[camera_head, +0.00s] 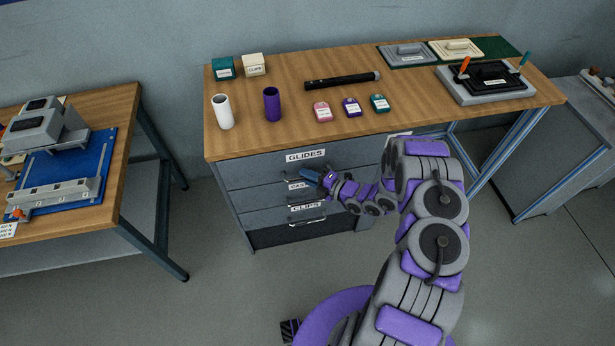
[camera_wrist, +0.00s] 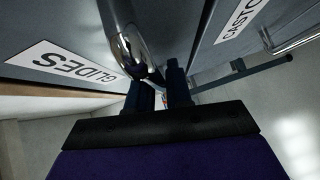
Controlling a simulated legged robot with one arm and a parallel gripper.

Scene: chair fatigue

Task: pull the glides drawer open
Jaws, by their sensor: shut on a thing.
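The glides drawer (camera_head: 260,170) is the top drawer of the grey cabinet under the wooden bench, with a white GLIDES label on its front. The front also shows in the wrist view (camera_wrist: 75,25), label upside down. Its silver bar handle (camera_wrist: 124,40) runs down to my dark fingers (camera_wrist: 158,85), which are shut on it. The front looks about flush with the cabinet; any small gap is not clear.
A castor drawer (camera_wrist: 225,50) and a clips drawer (camera_head: 283,217) lie below. The bench top (camera_head: 250,100) holds a white cup (camera_head: 223,112), a purple cup (camera_head: 272,105), a black rod (camera_head: 342,81) and small boxes. Another table (camera_head: 110,120) stands left. Floor in front is clear.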

